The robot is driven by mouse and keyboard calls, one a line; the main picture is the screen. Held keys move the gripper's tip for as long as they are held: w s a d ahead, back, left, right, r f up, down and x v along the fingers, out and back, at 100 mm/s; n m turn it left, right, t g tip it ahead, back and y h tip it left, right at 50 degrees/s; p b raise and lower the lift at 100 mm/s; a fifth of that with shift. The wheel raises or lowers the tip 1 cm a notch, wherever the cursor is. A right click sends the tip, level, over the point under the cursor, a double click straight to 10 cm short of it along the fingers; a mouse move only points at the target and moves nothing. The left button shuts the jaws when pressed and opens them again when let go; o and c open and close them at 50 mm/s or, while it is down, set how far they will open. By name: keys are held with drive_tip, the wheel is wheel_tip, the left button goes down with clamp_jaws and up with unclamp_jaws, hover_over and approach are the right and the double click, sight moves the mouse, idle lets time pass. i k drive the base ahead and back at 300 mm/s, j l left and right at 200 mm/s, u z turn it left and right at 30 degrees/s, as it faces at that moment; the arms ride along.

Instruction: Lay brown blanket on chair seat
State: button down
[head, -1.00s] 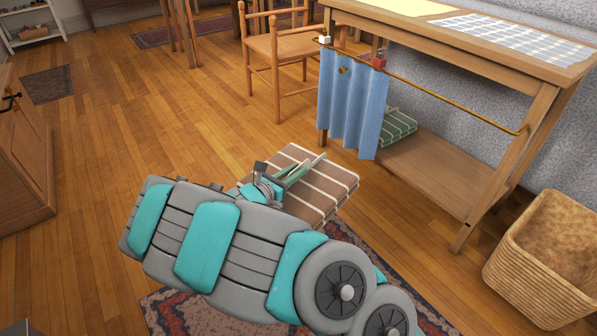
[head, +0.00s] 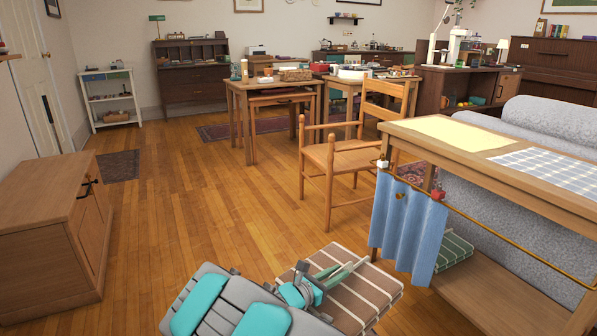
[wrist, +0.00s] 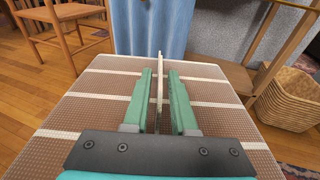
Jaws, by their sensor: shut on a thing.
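The brown blanket (head: 349,291) is a folded block with cream stripes, held up in front of me at the bottom of the head view. My gripper (head: 338,274) is shut on it. In the wrist view my gripper (wrist: 160,95) pinches a thin raised cream edge of the blanket (wrist: 100,92) between its green fingers. The wooden chair (head: 343,158) with armrests stands beyond the blanket, beside the console table. Its seat shows no object on it. Part of the chair (wrist: 62,30) shows at the wrist view's upper left.
The console table (head: 480,172) with a blue curtain (head: 405,228) stands at right; a green striped folded cloth (head: 453,250) lies on its lower shelf. A wooden cabinet (head: 50,235) is at left. Wood floor between them is clear. A wicker basket (wrist: 290,98) is at right.

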sight(346, 153)
drive_tip(key=i+j, duration=0.85)
drive_tip(key=j, duration=0.15)
drive_tip(key=i+j, duration=1.75)
drive_tip(key=j, duration=0.2)
drive_tip(key=i+j+z, duration=0.15)
drive_tip(key=z, duration=0.3)
drive_tip(key=i+j+z, duration=0.1)
drive_tip(key=j+z, duration=0.15)
drive_tip(key=z, duration=0.15)
drive_tip(key=i+j+z, duration=0.1)
drive_tip(key=j+z, duration=0.15)
drive_tip(key=z, duration=0.2)
